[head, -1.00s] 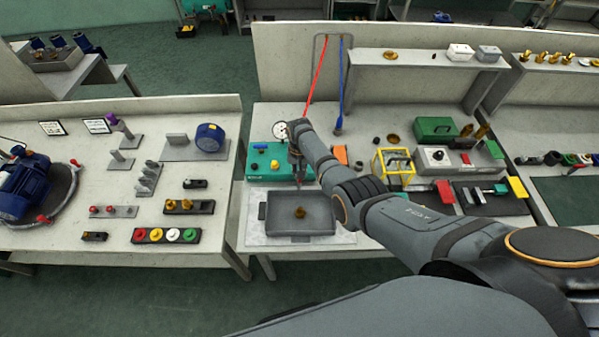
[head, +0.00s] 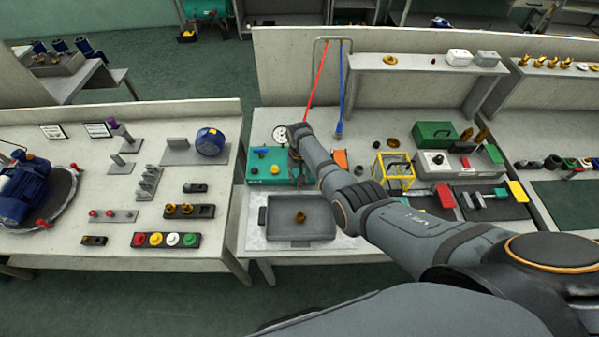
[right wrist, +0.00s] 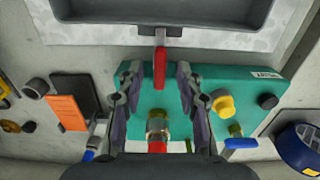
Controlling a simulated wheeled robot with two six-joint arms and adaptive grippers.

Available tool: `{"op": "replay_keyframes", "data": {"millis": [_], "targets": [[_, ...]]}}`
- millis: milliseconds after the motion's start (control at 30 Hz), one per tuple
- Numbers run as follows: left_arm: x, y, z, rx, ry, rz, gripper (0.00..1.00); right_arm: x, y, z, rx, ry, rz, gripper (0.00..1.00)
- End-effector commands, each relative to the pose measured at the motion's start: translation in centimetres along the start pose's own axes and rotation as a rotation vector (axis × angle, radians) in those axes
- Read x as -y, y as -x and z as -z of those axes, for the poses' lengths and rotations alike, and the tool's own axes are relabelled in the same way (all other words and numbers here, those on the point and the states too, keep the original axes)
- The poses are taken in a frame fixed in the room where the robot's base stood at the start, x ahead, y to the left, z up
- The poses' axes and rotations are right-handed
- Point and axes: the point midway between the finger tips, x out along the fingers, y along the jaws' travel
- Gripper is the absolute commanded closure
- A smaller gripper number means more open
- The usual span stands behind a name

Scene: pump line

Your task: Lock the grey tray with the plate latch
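The grey tray (head: 290,231) lies on a pale plate at the front of the middle bench, with a brass part (head: 300,217) in it. In the right wrist view the tray wall (right wrist: 230,18) is at the top. The latch I take for the plate latch has a red handle (right wrist: 160,68) and a grey stem (right wrist: 160,37) reaching toward a dark block at the tray wall. Whether it is engaged I cannot tell. My right gripper (right wrist: 158,80) is open, its fingers on either side of the red handle, with gaps visible. My left gripper is out of view.
A green panel (right wrist: 205,125) with a brass fitting (right wrist: 158,128), yellow knob (right wrist: 222,105) and blue lever (right wrist: 240,143) lies under the gripper. A yellow frame (head: 393,170) and green box (head: 436,132) stand to the right. Red and blue hoses rise behind.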

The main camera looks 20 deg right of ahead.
Motion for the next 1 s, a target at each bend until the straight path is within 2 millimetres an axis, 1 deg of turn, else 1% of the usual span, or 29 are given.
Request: {"op": "replay_keyframes", "data": {"millis": [167, 300, 400, 533, 600, 700, 1000], "targets": [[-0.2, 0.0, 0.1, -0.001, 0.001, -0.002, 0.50, 0.0, 2.3, 0.0, -0.004, -0.001, 0.002, 0.64], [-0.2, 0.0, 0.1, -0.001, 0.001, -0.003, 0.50, 0.1, 5.9, 0.1, -0.005, -0.001, 0.003, 0.64], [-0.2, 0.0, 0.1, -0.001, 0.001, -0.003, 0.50, 0.1, 8.3, 0.1, -0.004, 0.000, 0.002, 0.64], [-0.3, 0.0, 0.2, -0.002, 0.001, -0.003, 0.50, 0.1, 10.5, 0.0, -0.002, 0.001, 0.001, 0.64], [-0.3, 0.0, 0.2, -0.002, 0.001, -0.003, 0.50, 0.1, 11.2, 0.0, -0.001, 0.001, 0.000, 0.64], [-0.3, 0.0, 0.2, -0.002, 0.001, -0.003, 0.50, 0.0, 11.7, 0.0, -0.001, 0.001, 0.000, 0.64], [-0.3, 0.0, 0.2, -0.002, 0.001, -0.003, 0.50, 0.0, 11.8, 0.0, 0.000, 0.001, 0.000, 0.64]]}}
